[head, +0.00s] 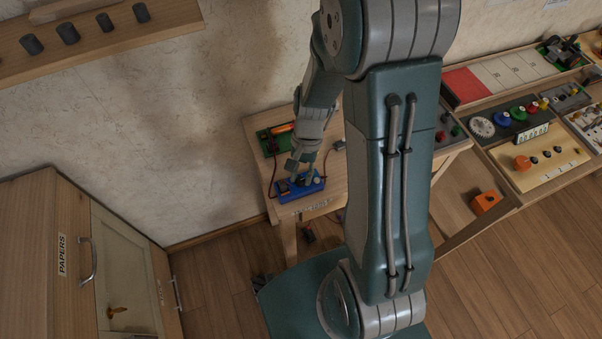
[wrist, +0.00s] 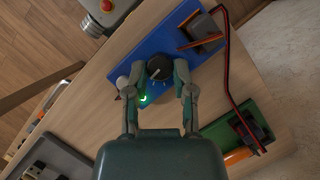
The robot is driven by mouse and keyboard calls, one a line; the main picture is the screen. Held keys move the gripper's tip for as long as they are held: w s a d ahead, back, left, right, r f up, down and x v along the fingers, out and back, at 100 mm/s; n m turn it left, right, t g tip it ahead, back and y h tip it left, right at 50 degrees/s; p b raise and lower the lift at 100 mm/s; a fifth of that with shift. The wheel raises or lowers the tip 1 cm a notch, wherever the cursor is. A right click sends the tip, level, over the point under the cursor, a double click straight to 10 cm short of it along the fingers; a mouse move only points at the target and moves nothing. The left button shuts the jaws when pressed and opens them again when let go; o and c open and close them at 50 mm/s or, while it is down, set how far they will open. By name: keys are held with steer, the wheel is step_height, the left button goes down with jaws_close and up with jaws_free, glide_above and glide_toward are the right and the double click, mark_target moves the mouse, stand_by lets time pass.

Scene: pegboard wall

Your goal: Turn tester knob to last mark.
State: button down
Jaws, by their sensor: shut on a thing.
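The tester is a blue box (head: 300,187) on the small wooden table in the head view. It also shows in the wrist view (wrist: 176,45). Its round dark knob (wrist: 159,68) has a light pointer line and sits between my fingers. My gripper (wrist: 166,70) is shut on the knob, with a finger on each side. A small green light (wrist: 144,98) glows on the box near the left finger. In the head view my gripper (head: 300,172) hides most of the knob. The marks around the knob are too small to read.
A green board (head: 267,143) with an orange part lies behind the tester; a dark red cable (head: 271,178) runs beside it. A cabinet (head: 75,260) stands at left. At right is a bench with a numbered wooden panel (head: 540,160) and an orange block (head: 486,202).

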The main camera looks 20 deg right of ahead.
steer(key=c, duration=0.7)
jaws_free()
steer(key=v, duration=1.2)
